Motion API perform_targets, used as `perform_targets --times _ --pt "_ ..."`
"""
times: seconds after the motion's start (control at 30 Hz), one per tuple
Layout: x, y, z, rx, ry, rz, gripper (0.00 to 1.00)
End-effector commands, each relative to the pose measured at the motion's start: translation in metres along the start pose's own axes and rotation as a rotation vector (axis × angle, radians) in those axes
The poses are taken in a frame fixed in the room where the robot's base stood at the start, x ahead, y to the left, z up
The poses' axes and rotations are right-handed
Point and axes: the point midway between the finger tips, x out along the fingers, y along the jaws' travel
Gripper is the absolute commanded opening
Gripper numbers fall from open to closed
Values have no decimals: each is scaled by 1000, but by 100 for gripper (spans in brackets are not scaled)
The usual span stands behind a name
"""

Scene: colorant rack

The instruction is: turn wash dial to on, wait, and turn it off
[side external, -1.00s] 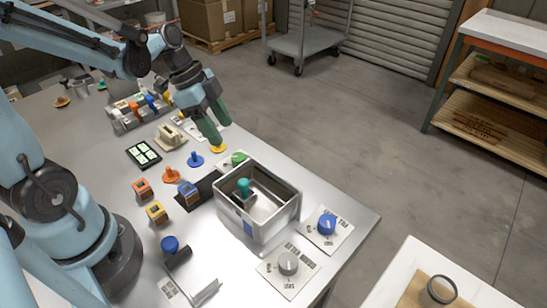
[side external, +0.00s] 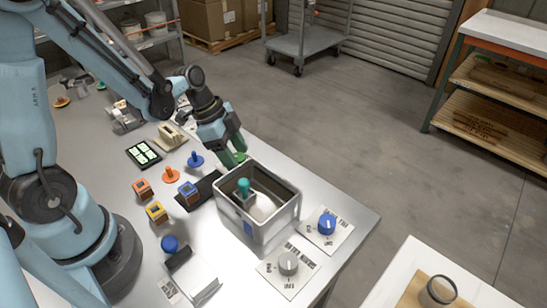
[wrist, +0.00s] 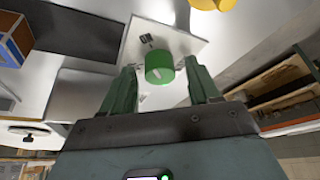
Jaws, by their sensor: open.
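A green dial (wrist: 160,67) on a white plate (wrist: 150,40) sits between my gripper's fingertips (wrist: 161,73) in the wrist view. In the side view the green dial (side external: 240,157) is mostly hidden by my open gripper (side external: 231,156), which points down at it behind the metal bin. I cannot tell whether the fingers touch it. A blue dial (side external: 327,224) and a grey dial (side external: 288,263) stand on labelled plates near the table's front right edge. I cannot read which dial is marked wash.
A metal bin (side external: 270,235) with a teal-handled thing inside stands in front of my gripper. Blue (side external: 195,159) and orange (side external: 170,175) knobbed pieces and small coloured blocks are to its left. A yellow piece (wrist: 212,4) shows at the wrist view's top.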

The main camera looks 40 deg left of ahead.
Motion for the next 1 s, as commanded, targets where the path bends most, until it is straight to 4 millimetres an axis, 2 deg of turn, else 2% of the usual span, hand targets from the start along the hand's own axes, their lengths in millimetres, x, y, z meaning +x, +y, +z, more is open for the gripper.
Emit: perform_targets --times 0.1,0.47,0.77,1.0 --pt "0 0 0 0 0 0 61" --pt "0 0 0 0 0 0 6" --pt "0 1 0 -33 0 -13 5" --pt "0 2 -1 -154 1 -64 5"
